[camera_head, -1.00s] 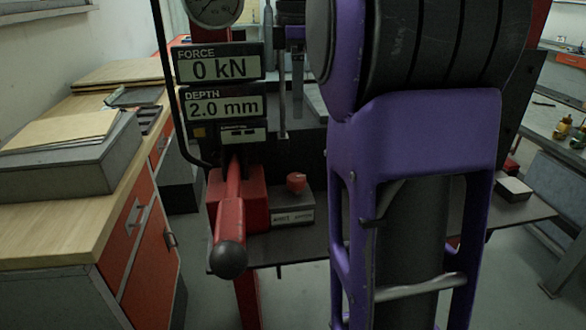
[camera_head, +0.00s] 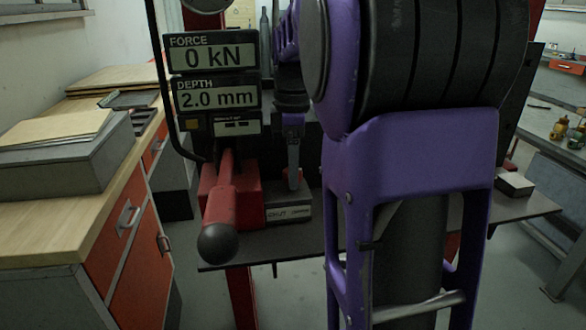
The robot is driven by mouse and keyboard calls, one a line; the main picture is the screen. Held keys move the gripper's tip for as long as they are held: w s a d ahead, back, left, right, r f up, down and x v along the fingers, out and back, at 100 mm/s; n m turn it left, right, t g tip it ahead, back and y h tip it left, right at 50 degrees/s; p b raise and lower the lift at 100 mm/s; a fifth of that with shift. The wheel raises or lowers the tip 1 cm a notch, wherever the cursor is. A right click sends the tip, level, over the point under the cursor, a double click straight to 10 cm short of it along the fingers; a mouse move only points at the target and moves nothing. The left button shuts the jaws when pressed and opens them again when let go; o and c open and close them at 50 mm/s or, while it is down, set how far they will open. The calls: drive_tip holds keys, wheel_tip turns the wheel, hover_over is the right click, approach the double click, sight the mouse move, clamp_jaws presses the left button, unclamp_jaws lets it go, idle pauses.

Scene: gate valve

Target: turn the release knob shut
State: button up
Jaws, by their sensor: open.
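The release knob (camera_head: 303,181) is a small red knob on top of a grey labelled box (camera_head: 288,213), beside the red pump body. In the head view it is mostly hidden behind my gripper (camera_head: 294,184), with only a little red showing. My gripper points down, with its fingers at the knob's position in the picture. I see the fingers nearly edge-on, so I cannot tell whether they touch the knob or stand around it. The gripper is open.
A red lever with a black ball end (camera_head: 217,243) juts out left of the box. Above it, displays (camera_head: 214,75) read 0 kN and 2.0 mm. A wooden-topped bench (camera_head: 60,232) stands at left. My purple arm covers the centre right.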

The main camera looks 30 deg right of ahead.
drive_tip(key=shift+c, duration=0.2)
clamp_jaws()
idle(0.3)
drive_tip(key=shift+r+m+p, duration=0.1)
drive_tip(key=shift+m+p, duration=0.25)
drive_tip(key=shift+m, duration=0.05)
drive_tip(key=m+p, duration=0.2)
drive_tip(key=shift+m, duration=0.4)
drive_tip(key=m+p, duration=0.3)
drive_tip(key=m, duration=0.2)
drive_tip(key=m+p, duration=0.2)
drive_tip(key=m, duration=0.3)
drive_tip(key=m+p, duration=0.1)
drive_tip(key=m, duration=0.3)
drive_tip(key=shift+m+p, duration=0.3)
